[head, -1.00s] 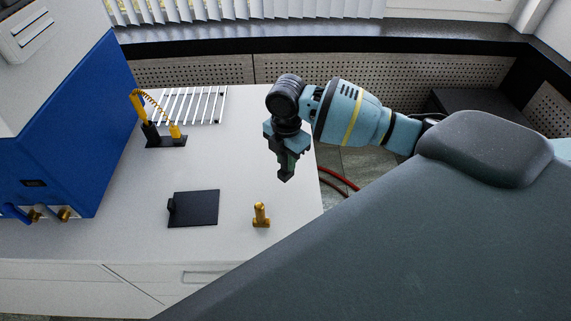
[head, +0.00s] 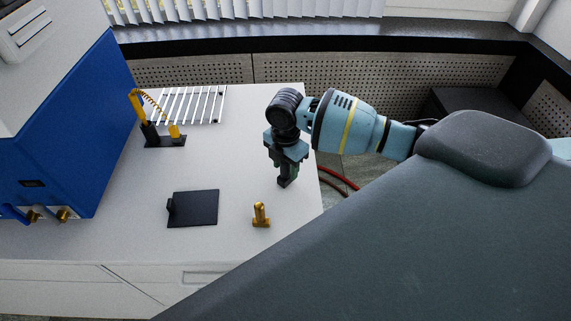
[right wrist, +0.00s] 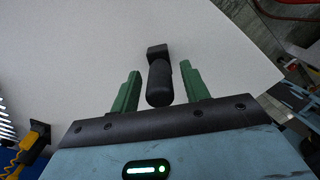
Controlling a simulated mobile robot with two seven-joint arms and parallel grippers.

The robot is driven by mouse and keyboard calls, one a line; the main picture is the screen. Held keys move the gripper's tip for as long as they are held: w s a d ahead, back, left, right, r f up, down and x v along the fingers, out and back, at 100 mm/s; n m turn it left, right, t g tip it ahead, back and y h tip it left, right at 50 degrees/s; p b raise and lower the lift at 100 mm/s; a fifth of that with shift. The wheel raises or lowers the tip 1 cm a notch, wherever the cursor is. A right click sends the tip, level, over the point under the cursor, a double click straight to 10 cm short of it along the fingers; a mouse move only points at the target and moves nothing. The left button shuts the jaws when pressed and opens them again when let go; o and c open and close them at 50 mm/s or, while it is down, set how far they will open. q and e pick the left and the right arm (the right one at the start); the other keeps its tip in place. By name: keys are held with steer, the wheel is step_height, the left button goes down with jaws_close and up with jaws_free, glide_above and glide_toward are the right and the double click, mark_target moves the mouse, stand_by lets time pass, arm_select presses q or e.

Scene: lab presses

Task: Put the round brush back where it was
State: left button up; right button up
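A black piece with a rounded cylindrical handle and a square block at its far end, which I take for the round brush (right wrist: 158,82), shows in the right wrist view. It stands between the two green fingers of my right gripper (right wrist: 160,82), in line with them. A narrow gap shows on each side, so the fingers look open around it. In the head view my right gripper (head: 287,172) points down, low over the right part of the white table; the dark piece is hard to separate from the fingers there. My left gripper is out of view.
On the white table (head: 240,160) are a black flat plate (head: 195,208), a small gold post on a foot (head: 261,215), a black stand with yellow parts (head: 165,141) and a slatted rack (head: 195,103). A blue machine (head: 70,130) fills the left. The table's right edge is close.

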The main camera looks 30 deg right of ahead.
step_height(320, 180, up, 12)
steer(key=shift+r+p, duration=0.2)
steer(key=shift+p, duration=0.25)
stand_by(0.5)
